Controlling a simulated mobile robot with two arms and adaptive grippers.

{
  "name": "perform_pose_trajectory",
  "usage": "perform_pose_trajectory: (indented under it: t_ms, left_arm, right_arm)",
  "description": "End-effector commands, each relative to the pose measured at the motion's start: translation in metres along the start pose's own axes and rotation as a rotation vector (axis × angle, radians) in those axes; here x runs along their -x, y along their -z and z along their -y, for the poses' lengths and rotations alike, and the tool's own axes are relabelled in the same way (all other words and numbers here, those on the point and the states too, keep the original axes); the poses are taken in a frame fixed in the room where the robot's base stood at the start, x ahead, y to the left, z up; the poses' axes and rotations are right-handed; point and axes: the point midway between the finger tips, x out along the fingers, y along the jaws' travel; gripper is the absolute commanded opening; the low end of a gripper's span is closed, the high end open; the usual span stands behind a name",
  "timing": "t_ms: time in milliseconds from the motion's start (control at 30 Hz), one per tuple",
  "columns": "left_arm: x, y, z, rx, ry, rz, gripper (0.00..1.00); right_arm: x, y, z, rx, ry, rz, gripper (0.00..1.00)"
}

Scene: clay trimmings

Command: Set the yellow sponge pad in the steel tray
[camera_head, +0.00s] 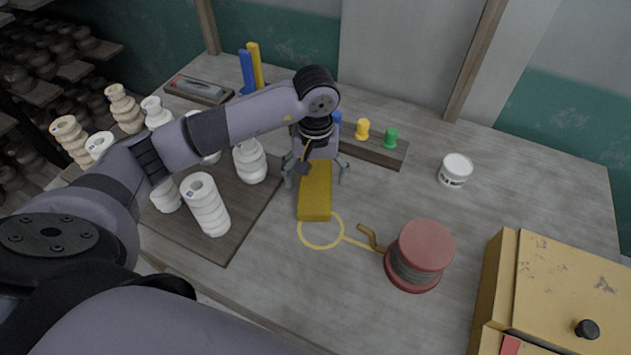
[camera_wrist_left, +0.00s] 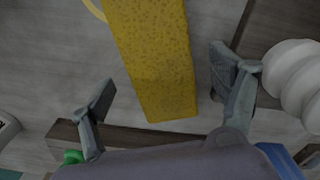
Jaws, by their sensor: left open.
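The yellow sponge pad (camera_head: 315,200) is a long block lying on the grey table, near the middle of the head view. In the left wrist view the sponge pad (camera_wrist_left: 155,50) runs from the top edge down between my fingers. My left gripper (camera_head: 316,174) is open above the pad's far end, with one finger on each side. In the left wrist view the fingers of the left gripper (camera_wrist_left: 166,88) stand apart from the pad's sides. I cannot make out a steel tray in either view. My right gripper is not in view.
White ribbed pieces (camera_head: 206,205) stand on a dark board (camera_head: 250,215) to the left. A red spool (camera_head: 424,248) and a yellow cord loop (camera_head: 321,245) lie nearer. A white tub (camera_head: 455,170) stands right, a yellow cabinet (camera_head: 565,275) at front right. A shallow holder (camera_head: 200,90) is back left.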

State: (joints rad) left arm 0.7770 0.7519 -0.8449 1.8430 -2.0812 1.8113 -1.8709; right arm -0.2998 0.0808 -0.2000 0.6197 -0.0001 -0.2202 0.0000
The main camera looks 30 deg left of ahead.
Motion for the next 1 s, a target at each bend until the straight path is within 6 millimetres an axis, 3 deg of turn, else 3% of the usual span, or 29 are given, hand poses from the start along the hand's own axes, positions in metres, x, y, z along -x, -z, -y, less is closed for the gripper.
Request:
perform_pose_trajectory:
  t_ms: [133, 400, 1000]
  left_arm:
    - [-0.015, -0.001, 0.0, -0.001, 0.0, 0.003, 0.83]
    - [-0.019, 0.0, 0.0, -0.001, -0.001, -0.001, 0.83]
    - [-0.018, 0.0, 0.0, 0.0, -0.001, 0.0, 0.43]
  right_arm:
    - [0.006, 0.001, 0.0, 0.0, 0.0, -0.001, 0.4]
    - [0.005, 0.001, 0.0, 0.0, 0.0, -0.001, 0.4]
    - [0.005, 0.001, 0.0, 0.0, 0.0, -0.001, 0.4]
